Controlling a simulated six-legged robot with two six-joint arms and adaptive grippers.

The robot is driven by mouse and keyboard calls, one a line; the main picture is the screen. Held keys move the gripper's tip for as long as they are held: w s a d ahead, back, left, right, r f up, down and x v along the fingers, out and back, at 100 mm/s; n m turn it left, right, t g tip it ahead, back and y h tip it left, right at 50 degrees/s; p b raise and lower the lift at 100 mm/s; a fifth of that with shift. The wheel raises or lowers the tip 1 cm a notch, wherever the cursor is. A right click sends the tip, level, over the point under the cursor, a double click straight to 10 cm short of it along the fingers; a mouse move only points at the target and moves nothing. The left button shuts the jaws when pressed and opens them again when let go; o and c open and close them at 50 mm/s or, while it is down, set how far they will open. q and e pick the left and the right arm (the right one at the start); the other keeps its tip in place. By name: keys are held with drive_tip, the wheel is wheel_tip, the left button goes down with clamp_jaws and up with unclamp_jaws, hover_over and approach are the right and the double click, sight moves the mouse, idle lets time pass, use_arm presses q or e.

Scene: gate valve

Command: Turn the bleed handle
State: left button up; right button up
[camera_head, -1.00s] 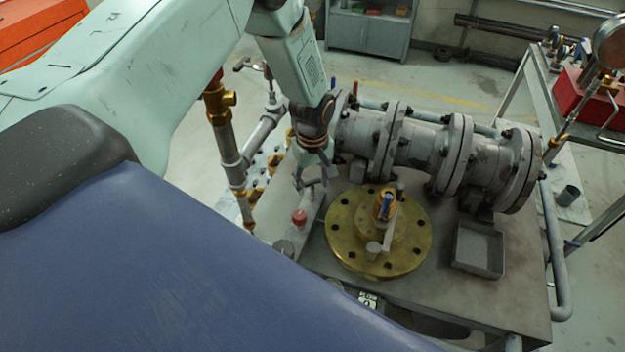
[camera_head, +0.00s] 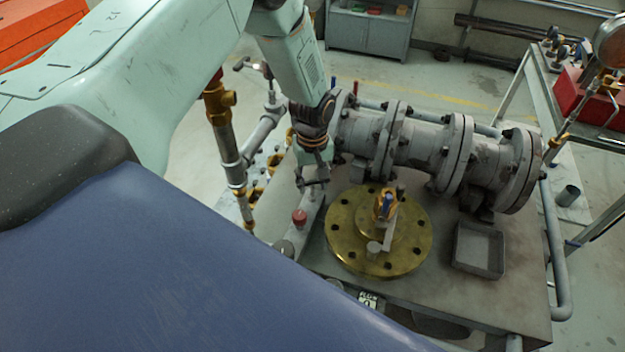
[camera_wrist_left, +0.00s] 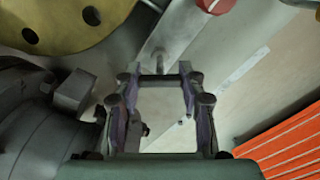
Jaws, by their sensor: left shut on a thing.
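My left gripper (camera_head: 313,184) points down beside the grey pipe, above the table. It also shows in the left wrist view (camera_wrist_left: 160,80), where its two fingers stand at the ends of a short dark crossbar (camera_wrist_left: 160,78). A grey stem (camera_wrist_left: 155,62) shows just beyond the crossbar. The bar looks like the bleed handle, and the fingers are shut on it; the exact contact is hard to see. In the head view the handle is mostly hidden by the fingers. My right gripper is in neither view.
A round brass flange (camera_head: 345,240) with a blue-topped valve lies to the right of the gripper. A red knob (camera_head: 299,217) stands just in front. The flanged grey pipe (camera_head: 420,150) runs close behind. A grey tray (camera_head: 478,250) sits at right.

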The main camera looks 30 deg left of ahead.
sight(313, 181)
use_arm(q)
drive_tip(key=m, duration=0.6)
drive_tip(key=shift+m+b, duration=0.4)
drive_tip(key=shift+w, duration=0.1)
idle(0.3)
drive_tip(key=o, duration=1.2)
drive_tip(key=shift+c, duration=0.2)
drive_tip(key=shift+r, duration=0.15)
wheel_tip(313, 181, up, 12)
